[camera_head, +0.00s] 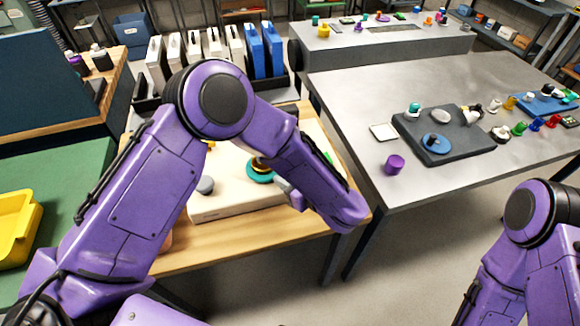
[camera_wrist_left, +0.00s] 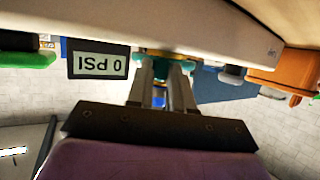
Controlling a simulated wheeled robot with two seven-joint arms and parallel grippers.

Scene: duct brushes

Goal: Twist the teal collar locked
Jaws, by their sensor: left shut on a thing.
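The teal collar (camera_head: 260,176) sits on a cream panel or box (camera_head: 232,208) on the wooden bench, with a dark and yellow part above it. My left forearm hides its right side in the head view. In the left wrist view, the teal collar (camera_wrist_left: 150,55) shows at the cream body's edge, between the fingertips. My left gripper (camera_wrist_left: 165,66) is shut on the collar, with a finger on each side. Whether the collar is locked cannot be told. My right arm shows at the lower right of the head view, but its gripper is out of frame.
A gauge display reading 0 PSI (camera_wrist_left: 98,64) appears upside down beside the fingers. A grey knob (camera_head: 205,185) stands left of the collar. White and blue upright cases (camera_head: 254,52) line the bench's back. A grey table (camera_head: 345,90) with small parts stands right.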

